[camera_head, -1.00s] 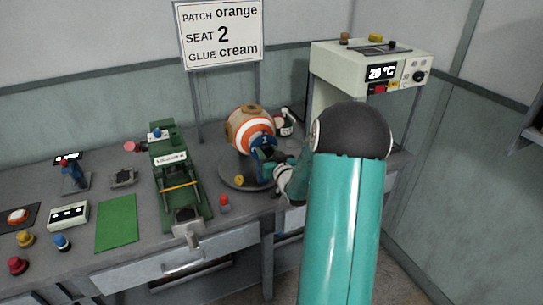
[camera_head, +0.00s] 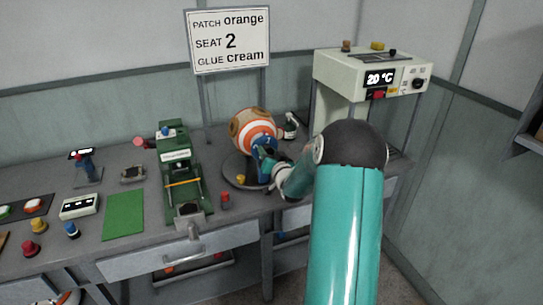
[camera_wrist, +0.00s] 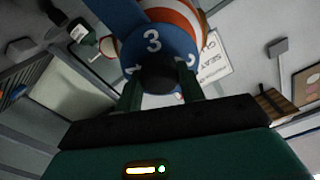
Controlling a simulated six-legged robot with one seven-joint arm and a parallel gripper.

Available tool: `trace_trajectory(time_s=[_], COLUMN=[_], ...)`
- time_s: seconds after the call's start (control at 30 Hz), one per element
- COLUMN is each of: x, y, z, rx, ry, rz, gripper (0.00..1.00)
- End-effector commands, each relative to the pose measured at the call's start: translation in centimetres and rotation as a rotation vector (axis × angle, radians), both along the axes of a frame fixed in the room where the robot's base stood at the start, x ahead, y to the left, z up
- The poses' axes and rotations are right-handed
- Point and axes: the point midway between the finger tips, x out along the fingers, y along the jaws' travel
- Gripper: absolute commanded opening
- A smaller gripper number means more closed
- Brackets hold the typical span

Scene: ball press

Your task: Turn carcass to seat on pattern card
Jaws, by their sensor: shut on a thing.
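The carcass (camera_head: 251,124), a ball with orange and white bands and a tan patch, stands on a round dark turntable (camera_head: 234,171) on the bench. A blue numbered part (camera_wrist: 157,38) sits on its near side, with a white 3 facing the wrist camera and partly visible marks on either side. My gripper (camera_head: 266,169) is at this blue part. In the wrist view my gripper (camera_wrist: 158,85) has its green fingers on both sides of a dark round knob (camera_wrist: 157,75) and is shut on it. The pattern card (camera_head: 229,41) reads patch orange, seat 2, glue cream.
A green press (camera_head: 181,180) stands left of the turntable, with a small red-topped piece (camera_head: 225,199) between them. A glue bottle (camera_head: 290,126) is behind right. A cream machine (camera_head: 372,75) reading 20 °C stands at the right. A green mat (camera_head: 124,214) lies at the left.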

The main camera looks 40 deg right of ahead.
Motion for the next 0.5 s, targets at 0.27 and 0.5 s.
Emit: trace_trajectory(time_s=[0.27, 0.5], x=[0.56, 0.57], y=[-0.05, -0.13], z=[-0.12, -0.20], rx=[0.172, 0.393], ry=[-0.050, -0.114], rz=[-0.001, -0.002], gripper=[0.00, 0.00])
